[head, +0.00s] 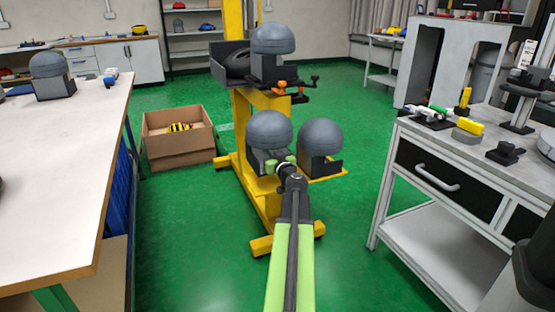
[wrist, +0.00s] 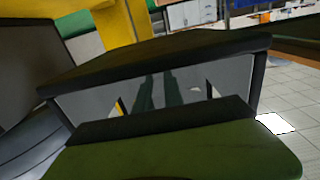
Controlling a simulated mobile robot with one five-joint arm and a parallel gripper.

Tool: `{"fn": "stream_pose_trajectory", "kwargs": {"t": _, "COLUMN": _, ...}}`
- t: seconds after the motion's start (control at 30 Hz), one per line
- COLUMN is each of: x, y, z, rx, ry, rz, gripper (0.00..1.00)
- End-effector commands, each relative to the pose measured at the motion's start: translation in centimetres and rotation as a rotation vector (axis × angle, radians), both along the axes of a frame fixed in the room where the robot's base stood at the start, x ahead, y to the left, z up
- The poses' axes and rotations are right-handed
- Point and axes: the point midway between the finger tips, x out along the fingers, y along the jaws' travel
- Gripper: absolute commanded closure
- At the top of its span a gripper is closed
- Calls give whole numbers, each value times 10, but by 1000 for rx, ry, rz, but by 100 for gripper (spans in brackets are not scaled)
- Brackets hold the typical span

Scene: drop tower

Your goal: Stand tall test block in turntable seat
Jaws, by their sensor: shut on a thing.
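My gripper (head: 285,166) has green finger pads and reaches toward the yellow stand. It is shut on a grey domed block with a dark base (head: 270,132), at the left of the stand's lower shelf; I cannot tell whether the block touches the shelf. In the wrist view a dark-edged piece with a grey panel (wrist: 180,85) fills the middle, above a green pad. A similar domed block (head: 320,136) sits just right of it. Another (head: 273,40) stands higher on the stand. I cannot make out which part is the turntable seat.
The yellow stand (head: 243,112) has feet spread on the green floor. An open cardboard box (head: 180,155) lies to its left. A white table (head: 60,150) with another domed block (head: 50,76) fills the left. A grey bench (head: 455,145) with tools stands right.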

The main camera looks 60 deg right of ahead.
Motion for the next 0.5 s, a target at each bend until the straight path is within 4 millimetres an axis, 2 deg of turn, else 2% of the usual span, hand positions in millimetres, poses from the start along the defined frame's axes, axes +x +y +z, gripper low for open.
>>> {"fn": "stream_pose_trajectory", "kwargs": {"t": 0.03, "x": 0, "y": 0, "z": -20, "rx": 1, "ry": -2, "rz": 0, "gripper": 100}}
{"fn": "stream_pose_trajectory", "kwargs": {"t": 0.1, "x": -1, "y": -1, "z": -30, "rx": 1, "ry": -2, "rz": -1, "gripper": 100}}
{"fn": "stream_pose_trajectory", "kwargs": {"t": 0.33, "x": -1, "y": -1, "z": -33, "rx": 1, "ry": -2, "rz": -1, "gripper": 100}}
{"fn": "stream_pose_trajectory", "kwargs": {"t": 0.5, "x": -1, "y": -1, "z": -55, "rx": 1, "ry": -2, "rz": -2, "gripper": 100}}
